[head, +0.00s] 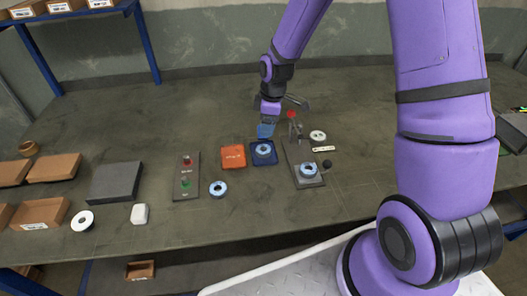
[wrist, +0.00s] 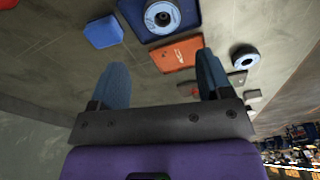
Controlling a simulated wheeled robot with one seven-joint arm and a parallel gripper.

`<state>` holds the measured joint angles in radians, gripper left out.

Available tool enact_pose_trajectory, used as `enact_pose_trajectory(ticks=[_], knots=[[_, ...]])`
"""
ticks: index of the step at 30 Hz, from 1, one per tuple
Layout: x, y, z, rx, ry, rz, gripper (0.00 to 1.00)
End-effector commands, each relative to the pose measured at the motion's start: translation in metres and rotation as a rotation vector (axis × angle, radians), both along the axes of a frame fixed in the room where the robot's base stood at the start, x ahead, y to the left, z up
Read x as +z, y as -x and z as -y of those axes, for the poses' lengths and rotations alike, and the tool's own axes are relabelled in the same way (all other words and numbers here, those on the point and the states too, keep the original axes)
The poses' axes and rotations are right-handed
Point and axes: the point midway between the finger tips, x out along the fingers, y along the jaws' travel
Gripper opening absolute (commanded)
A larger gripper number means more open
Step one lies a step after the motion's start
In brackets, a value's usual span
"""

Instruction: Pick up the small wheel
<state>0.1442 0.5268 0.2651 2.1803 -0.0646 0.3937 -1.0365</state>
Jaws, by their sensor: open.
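Several flap-disc wheels are in view, and I cannot tell for certain which is the small wheel. Another wheel (head: 217,188) lies on the bare bench, and one (head: 308,170) sits on the grey fixture (head: 304,184). My gripper (head: 266,131) is open and empty, just behind the blue tray. Its two blue fingers (wrist: 160,62) are wide apart in the wrist view.
An orange box (head: 233,157) lies left of the tray, beside a grey button plate (head: 186,176). The fixture has an upright red-tipped lever (head: 293,120) and a black knob (head: 327,163). A blue block (wrist: 103,32) lies near the tray. The bench's front middle is clear.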

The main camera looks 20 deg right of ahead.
Motion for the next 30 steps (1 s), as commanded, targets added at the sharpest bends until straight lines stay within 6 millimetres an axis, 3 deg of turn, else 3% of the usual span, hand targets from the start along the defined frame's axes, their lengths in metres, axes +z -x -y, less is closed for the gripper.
enact_pose_trajectory(ticks=[9,17,25,30], knots=[[-0.044,-0.001,-0.005,0.001,0.0,-0.003,0.72],[-0.06,-0.001,-0.007,0.001,0.0,-0.002,0.72],[-0.096,0.0,-0.011,0.0,0.0,-0.003,0.72],[-0.103,0.0,-0.011,0.0,0.001,-0.001,0.72]])
